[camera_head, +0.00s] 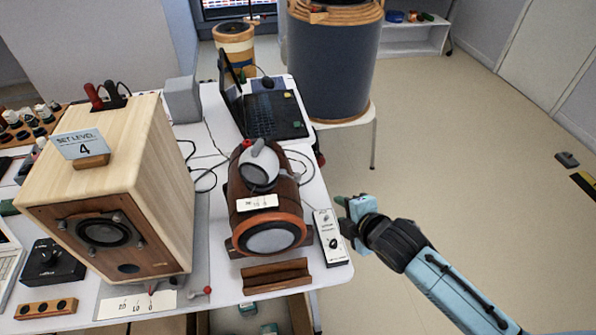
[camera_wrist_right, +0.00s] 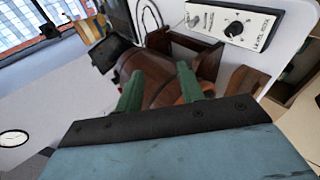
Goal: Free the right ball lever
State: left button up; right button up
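The right ball lever (camera_head: 205,291) has a small red ball and sits near the table's front edge, just right of the large wooden speaker (camera_head: 160,165). Another small red ball (camera_head: 152,289) shows to its left, above a white scale plate (camera_head: 138,304) under the speaker. My right gripper (camera_head: 347,207) is off the table's right edge, well right of the ball lever and apart from it. In the wrist view its two green fingers (camera_wrist_right: 160,88) stand apart with nothing clearly held between them. The ball lever does not show in the wrist view. My left gripper is not in view.
A brown cylinder speaker (camera_head: 265,205) and a white control box (camera_head: 329,238) stand between my right gripper and the ball lever. A wooden cradle (camera_head: 275,277) lies at the front edge. A laptop (camera_head: 270,115) is behind. The floor right of the table is mostly free.

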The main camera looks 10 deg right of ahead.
jog(key=r+m+y, duration=0.1)
jog(key=m, duration=0.1)
jog(key=m+y+p, duration=0.2)
jog(key=m+y, duration=0.4)
jog(key=m, duration=0.3)
send_near(298, 175)
jog(key=shift+g, duration=0.4)
jog(key=x, duration=1)
jog(key=shift+w+p, duration=0.25)
jog(key=shift+p, duration=0.05)
